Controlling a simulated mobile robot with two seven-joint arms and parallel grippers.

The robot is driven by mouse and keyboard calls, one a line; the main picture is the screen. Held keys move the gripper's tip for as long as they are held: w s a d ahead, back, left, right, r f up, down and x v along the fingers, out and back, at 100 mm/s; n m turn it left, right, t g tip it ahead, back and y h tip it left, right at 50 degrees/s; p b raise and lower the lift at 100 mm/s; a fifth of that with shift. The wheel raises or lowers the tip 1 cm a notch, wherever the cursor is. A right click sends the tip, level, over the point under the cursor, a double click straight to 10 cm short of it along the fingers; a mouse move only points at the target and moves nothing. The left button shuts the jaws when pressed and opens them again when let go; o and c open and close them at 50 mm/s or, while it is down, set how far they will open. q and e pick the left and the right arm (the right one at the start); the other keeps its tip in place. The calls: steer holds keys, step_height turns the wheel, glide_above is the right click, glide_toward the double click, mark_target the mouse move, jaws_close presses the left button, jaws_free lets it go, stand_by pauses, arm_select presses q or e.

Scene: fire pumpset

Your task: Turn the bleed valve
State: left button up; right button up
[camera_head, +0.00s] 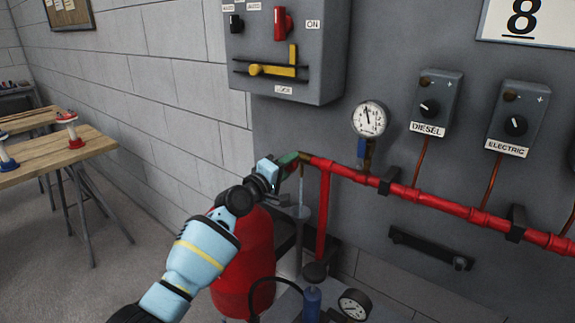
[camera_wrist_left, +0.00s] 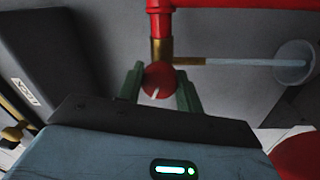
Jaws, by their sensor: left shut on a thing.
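The bleed valve is at the left end of the red pipe (camera_head: 345,170). In the left wrist view it has a round red handle (camera_wrist_left: 158,80) with a pale mark, below a brass fitting (camera_wrist_left: 162,50). My left gripper (camera_head: 291,159) is at this pipe end, its green fingers on either side of the handle, shut on it. In the head view the fingers hide most of the handle. A thin brass and pale blue line (camera_wrist_left: 235,62) runs from the fitting to a round pale cup (camera_wrist_left: 293,62). My right gripper is in neither view.
A pressure gauge (camera_head: 369,120) stands above the pipe. A grey switch box (camera_head: 285,50) hangs above my left gripper. A red cylinder (camera_head: 245,265) stands below my forearm. The DIESEL box (camera_head: 436,102) and ELECTRIC box (camera_head: 517,118) are to the right. A wooden table (camera_head: 55,160) is at left.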

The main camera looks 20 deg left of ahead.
arm_select(q)
steer(key=n, duration=0.2)
steer(key=n+p, duration=0.1)
steer(key=n, duration=0.3)
steer(key=shift+d+r+y+p, duration=0.1)
steer(key=shift+r+y+p, duration=0.15)
steer(key=shift+y+p, duration=0.05)
steer(key=n, duration=0.4)
steer(key=shift+f+y+p, duration=0.15)
steer(key=shift+y+p, duration=0.15)
steer(key=shift+p, duration=0.05)
steer(key=n, duration=0.3)
steer(key=shift+n, duration=1.8)
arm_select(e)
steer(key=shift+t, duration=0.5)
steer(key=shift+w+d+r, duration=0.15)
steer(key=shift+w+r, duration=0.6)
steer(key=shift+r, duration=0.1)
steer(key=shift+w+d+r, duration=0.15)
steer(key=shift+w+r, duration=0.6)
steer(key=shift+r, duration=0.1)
arm_select(q)
steer(key=shift+y, duration=0.4)
steer(key=o, duration=1)
steer(key=shift+s, duration=0.1)
